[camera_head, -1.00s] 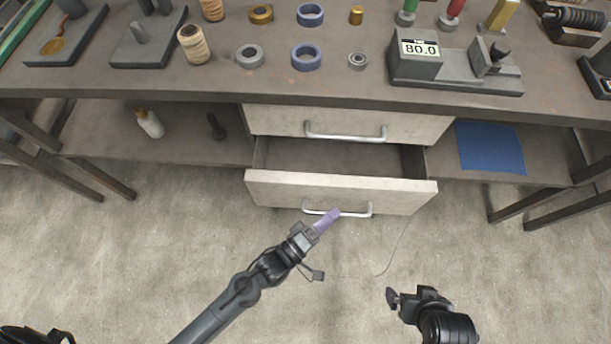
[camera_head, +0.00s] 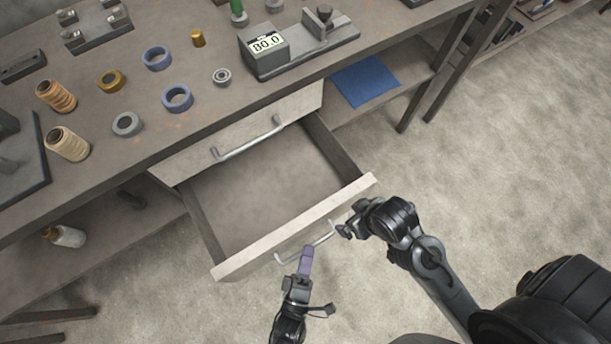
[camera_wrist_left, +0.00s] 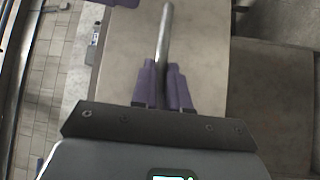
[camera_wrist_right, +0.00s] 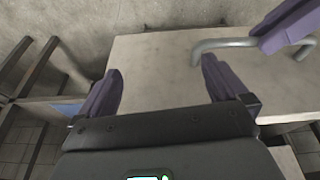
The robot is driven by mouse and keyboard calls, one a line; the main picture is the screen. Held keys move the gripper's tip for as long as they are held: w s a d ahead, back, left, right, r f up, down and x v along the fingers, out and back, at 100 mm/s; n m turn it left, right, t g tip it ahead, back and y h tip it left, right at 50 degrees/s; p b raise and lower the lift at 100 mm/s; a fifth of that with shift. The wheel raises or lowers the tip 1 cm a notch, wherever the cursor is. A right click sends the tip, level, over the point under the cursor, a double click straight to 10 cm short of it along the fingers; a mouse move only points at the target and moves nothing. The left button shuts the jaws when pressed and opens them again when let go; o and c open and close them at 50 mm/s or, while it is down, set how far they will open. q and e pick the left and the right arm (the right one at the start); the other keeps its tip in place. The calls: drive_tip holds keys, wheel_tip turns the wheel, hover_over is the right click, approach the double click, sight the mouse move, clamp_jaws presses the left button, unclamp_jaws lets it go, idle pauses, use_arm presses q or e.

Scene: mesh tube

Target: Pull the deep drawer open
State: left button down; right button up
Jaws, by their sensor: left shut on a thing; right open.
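The deep drawer (camera_head: 262,196) is the lower one under the bench; it stands well open and its inside looks empty. Its front carries a curved metal handle (camera_head: 318,243). My left gripper (camera_head: 305,262) is shut on this handle; in the left wrist view the purple fingers (camera_wrist_left: 163,85) sit on both sides of the bar (camera_wrist_left: 164,45). My right gripper (camera_head: 346,227) is near the right end of the drawer front. In the right wrist view its purple fingers (camera_wrist_right: 160,92) are apart with nothing between them, beside the handle (camera_wrist_right: 222,43).
The shallow upper drawer (camera_head: 240,130) is closed, with its own handle (camera_head: 248,140). A blue cloth (camera_head: 366,81) lies on the shelf to the right. Thread spools, rings and a gauge reading 80.0 (camera_head: 266,44) stand on the bench top. The floor in front is clear.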

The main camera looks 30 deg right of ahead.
use_arm(q)
drive_tip(key=c, duration=1.1)
unclamp_jaws()
drive_tip(key=shift+r, duration=0.1)
drive_tip(key=shift+a, duration=0.1)
drive_tip(key=p+v, duration=0.2)
drive_tip(key=v, duration=0.8)
drive_tip(key=shift+s+a, duration=0.2)
drive_tip(key=shift+s, duration=0.1)
